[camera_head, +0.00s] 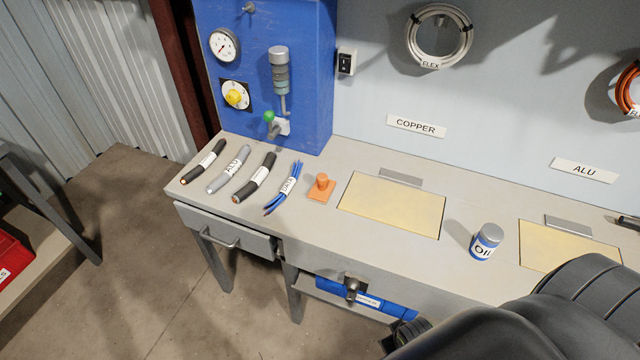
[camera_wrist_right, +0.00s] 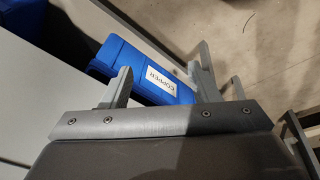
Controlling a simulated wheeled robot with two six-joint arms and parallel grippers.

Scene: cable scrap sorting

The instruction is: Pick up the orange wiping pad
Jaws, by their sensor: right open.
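The orange wiping pad (camera_head: 320,190) stands on the grey workbench (camera_head: 310,222) in the head view. It has a flat square base with a round knob on top. It lies between the blue DATA cable piece (camera_head: 285,188) and the left yellow mat (camera_head: 392,207), apart from both. My right gripper (camera_wrist_right: 164,60) is open and empty in the right wrist view, with a blue bin labelled COPPER (camera_wrist_right: 125,55) beyond its fingers. The pad is not in that view. My right arm (camera_head: 560,310) comes in at the lower right of the head view. My left gripper is not in view.
Several cut cable pieces (camera_head: 229,169) lie left of the pad. An oil can (camera_head: 486,241) stands between the left and right yellow mats (camera_head: 565,250). A blue panel (camera_head: 300,80) rises behind. A grey metal fitting (camera_head: 352,288) shows at the bench front.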

